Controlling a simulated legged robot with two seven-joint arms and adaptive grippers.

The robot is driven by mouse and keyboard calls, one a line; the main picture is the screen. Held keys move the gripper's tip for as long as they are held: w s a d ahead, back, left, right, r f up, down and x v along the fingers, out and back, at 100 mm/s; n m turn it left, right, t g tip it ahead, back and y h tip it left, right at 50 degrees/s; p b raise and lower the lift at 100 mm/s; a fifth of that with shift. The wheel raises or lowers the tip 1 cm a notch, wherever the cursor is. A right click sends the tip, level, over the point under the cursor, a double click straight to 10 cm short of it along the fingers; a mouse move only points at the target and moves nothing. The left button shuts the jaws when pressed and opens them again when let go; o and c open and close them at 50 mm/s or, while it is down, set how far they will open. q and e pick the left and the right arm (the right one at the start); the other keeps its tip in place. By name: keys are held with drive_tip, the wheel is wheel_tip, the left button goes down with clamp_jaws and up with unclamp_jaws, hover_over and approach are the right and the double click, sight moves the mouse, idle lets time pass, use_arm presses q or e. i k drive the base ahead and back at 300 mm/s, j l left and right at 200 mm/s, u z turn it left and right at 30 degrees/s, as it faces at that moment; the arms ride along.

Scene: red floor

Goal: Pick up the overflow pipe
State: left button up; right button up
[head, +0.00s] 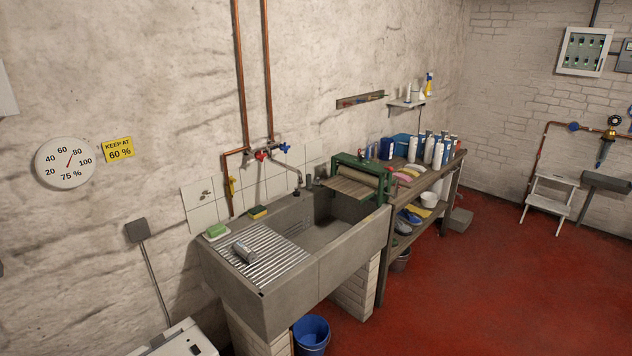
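A short grey cylinder (244,251), which looks like the overflow pipe, lies on its side on the ribbed draining board (275,268) at the left of the stone sink (345,262). It lies a little in from the back left of the board, with nothing covering it. The sink basin is to its right; the basin's bottom is only partly visible. Neither of my grippers is in view.
A green soap-like block (216,231) and a sponge (257,212) sit on the sink's back ledge. A tap (297,180) reaches over the basin. A green-framed roller press (357,180) stands at its right. A blue bucket (311,334) is below.

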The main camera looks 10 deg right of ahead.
sight(309, 187)
drive_tip(key=i+z, duration=0.15)
drive_tip(key=i, duration=1.05)
